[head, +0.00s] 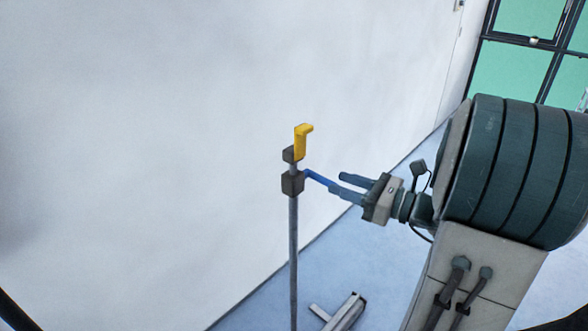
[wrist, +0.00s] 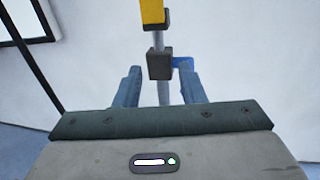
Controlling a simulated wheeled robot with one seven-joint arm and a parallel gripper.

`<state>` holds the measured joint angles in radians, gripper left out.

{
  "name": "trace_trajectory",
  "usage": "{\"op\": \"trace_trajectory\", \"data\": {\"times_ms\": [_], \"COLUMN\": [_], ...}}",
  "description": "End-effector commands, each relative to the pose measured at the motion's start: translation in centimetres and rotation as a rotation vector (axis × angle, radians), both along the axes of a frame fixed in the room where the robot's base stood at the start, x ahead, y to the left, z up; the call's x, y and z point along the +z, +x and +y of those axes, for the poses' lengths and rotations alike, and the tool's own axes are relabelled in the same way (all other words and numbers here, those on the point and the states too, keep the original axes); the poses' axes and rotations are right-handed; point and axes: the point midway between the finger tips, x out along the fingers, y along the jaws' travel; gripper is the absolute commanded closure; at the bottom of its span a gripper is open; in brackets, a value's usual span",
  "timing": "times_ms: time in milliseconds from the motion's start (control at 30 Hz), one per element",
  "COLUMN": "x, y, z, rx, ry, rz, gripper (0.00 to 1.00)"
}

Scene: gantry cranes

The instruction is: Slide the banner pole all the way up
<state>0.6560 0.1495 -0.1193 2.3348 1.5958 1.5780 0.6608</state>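The banner pole (head: 293,240) is a thin grey upright pole near the white wall. A yellow hooked piece (head: 302,143) tops it, above two dark blocks. A short blue lever (head: 318,178) sticks out from the lower dark block (head: 292,183) toward my gripper. My gripper (head: 337,182) is to the right of the pole, its two fingers apart. In the wrist view, the pole (wrist: 165,92) shows between the fingers, and the blue lever (wrist: 184,63) lies just beyond the right fingertip. Whether that finger touches the lever I cannot tell. Nothing is held between the fingers.
The white wall (head: 150,150) stands behind the pole. A grey metal foot or bar (head: 342,314) lies on the blue floor low in the head view. A green-paned window or door (head: 520,70) is at upper right. The space around the yellow top looks clear.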

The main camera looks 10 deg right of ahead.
Motion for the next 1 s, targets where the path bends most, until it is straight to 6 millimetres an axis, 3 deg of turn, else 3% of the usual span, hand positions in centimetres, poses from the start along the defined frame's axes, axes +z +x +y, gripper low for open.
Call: {"op": "trace_trajectory", "data": {"times_ms": [600,1000], "x": [0.0,0.0], "y": [8.1,9.1], "z": [8.3,9.3], "rx": [0.006,0.004], "ry": [-0.004,-0.004], "rz": [0.001,0.001], "gripper": [0.64,0.64]}}
